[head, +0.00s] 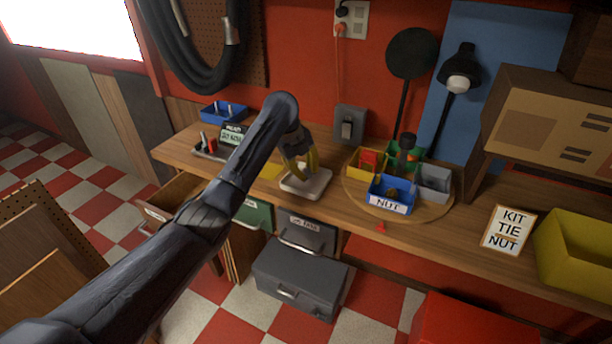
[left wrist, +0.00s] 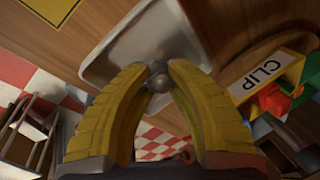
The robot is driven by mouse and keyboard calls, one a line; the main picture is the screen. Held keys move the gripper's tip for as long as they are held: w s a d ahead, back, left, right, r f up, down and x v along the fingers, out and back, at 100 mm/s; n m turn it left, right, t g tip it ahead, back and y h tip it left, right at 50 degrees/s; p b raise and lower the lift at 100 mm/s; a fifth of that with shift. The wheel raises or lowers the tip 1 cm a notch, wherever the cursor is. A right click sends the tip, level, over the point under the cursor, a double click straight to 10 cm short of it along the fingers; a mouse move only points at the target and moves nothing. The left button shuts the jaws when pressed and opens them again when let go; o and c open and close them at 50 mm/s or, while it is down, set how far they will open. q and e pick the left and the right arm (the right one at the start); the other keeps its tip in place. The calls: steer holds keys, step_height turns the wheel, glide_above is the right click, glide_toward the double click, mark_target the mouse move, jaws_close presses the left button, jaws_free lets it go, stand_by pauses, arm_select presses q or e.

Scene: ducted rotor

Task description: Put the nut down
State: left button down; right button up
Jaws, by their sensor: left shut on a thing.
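My left gripper (head: 300,172) reaches down over a small white tray (head: 314,188) on the workbench. In the left wrist view its yellow fingers (left wrist: 158,72) are shut on a small grey rounded nut (left wrist: 158,83). The nut is over the near rim of the tray (left wrist: 118,60) in that view; I cannot tell whether it touches the tray. In the head view the fingers hide most of the nut. A blue bin labelled NUT (head: 391,207) stands to the right of the tray. My right gripper is not in view.
The blue bin shares a round wooden board (head: 360,198) with yellow, green and grey bins (head: 433,180). A card reading KIT TIE NUT (head: 509,231) and a large yellow bin (head: 575,250) are at right. A yellow square (head: 270,171) lies left of the tray.

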arm_select(q)
steer(key=shift+f, duration=0.85)
steer(key=shift+f, duration=0.1)
steer(key=c, duration=1.3)
jaws_free()
steer(key=v, duration=1.2)
steer(key=shift+d, duration=0.1)
steer(key=shift+w, duration=0.1)
